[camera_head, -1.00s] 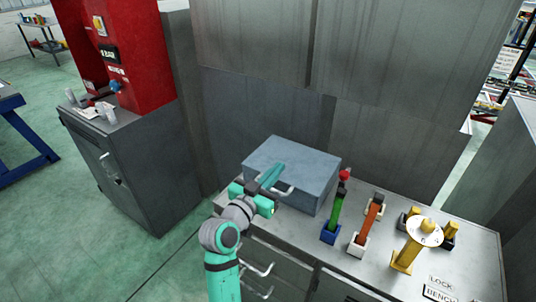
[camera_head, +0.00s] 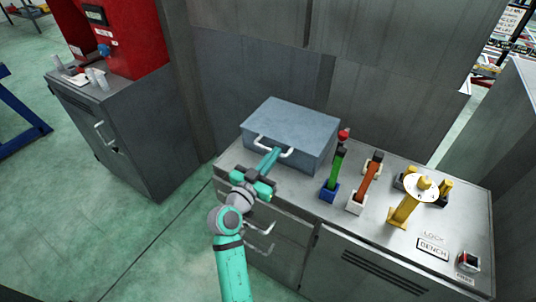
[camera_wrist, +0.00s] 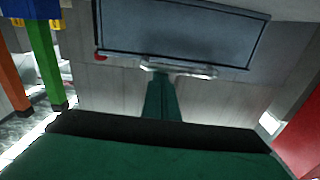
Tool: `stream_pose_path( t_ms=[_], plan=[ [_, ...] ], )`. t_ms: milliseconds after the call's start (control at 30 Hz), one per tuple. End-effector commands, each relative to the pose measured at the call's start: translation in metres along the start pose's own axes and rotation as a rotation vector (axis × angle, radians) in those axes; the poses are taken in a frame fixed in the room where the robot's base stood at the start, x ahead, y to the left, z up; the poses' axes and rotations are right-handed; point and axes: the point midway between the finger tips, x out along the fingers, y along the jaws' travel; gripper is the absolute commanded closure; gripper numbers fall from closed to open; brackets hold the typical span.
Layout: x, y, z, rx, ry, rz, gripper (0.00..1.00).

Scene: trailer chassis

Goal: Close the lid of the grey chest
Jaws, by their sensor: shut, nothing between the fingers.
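The grey chest (camera_head: 300,125) stands on the bench top with its lid down flat, with no gap that I can make out. A pale bar handle (camera_head: 288,153) is on its front, partly covered by my fingers. My gripper (camera_head: 272,155) is shut and empty, its fingertips at the middle of the handle; I cannot tell whether they touch it. In the wrist view the chest (camera_wrist: 180,35) fills the upper middle, with the handle (camera_wrist: 200,71) just beyond or against my closed fingertips (camera_wrist: 162,85).
A wall panel (camera_head: 270,85) rises close behind the chest. Left of the bench is open floor (camera_head: 165,220).

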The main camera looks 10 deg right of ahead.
Motion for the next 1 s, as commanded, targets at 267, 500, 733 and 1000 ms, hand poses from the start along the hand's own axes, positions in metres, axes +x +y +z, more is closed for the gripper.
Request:
stream_pose_path(
  t_ms=[267,500,733,1000],
  plan=[
    [-0.003,-0.001,0.026,-0.02,-0.046,-0.001,1.0],
    [-0.003,-0.002,0.014,-0.015,-0.038,-0.002,1.0],
    [-0.003,0.0,-0.026,-0.004,-0.013,0.003,1.0],
    [-0.035,0.001,-0.02,-0.005,-0.005,0.003,1.0]
  ],
)
